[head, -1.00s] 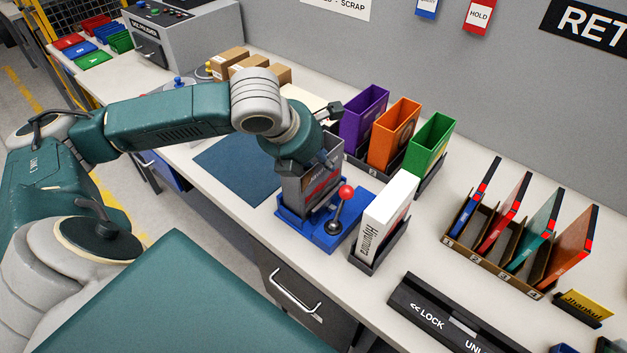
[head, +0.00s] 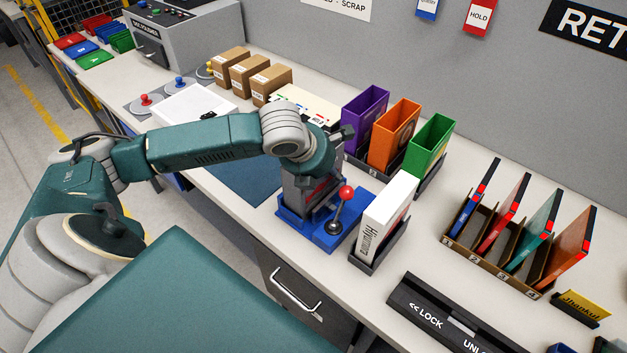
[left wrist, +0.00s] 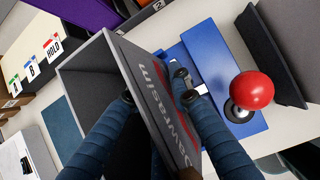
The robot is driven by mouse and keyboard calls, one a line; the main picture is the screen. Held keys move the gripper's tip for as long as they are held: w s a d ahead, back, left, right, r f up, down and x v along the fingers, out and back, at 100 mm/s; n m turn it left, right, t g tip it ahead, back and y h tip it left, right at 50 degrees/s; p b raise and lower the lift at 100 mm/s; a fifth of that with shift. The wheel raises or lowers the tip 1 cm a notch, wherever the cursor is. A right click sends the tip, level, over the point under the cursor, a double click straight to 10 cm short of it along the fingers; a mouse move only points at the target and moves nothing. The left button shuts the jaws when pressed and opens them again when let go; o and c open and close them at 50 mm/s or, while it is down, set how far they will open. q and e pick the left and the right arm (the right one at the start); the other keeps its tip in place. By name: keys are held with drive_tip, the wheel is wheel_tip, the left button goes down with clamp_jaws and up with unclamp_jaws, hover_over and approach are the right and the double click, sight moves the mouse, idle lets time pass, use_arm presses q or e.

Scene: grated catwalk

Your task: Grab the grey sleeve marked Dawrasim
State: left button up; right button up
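The grey sleeve (head: 296,198) marked Dawrasim stands upright in a blue base (head: 291,228) with a red-knobbed lever (head: 345,192). My left wrist hides its upper part in the head view. In the left wrist view the open-topped sleeve (left wrist: 135,75) shows its lettered face. My left gripper (left wrist: 154,86) is at this wall, its fingers apart. One finger is on the open-mouth side and the other is along the lettered face. Firm contact cannot be made out. In the head view its fingertips are hidden. My right gripper is not in view.
A white Hiyumora box (head: 386,215) in a black holder stands close right of the lever. Purple (head: 364,115), orange (head: 394,130) and green (head: 430,143) sleeves stand behind. A slotted rack (head: 495,250) is at the right. A blue mat (head: 245,175) lies left.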

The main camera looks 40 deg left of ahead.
use_arm(q)
clamp_jaws()
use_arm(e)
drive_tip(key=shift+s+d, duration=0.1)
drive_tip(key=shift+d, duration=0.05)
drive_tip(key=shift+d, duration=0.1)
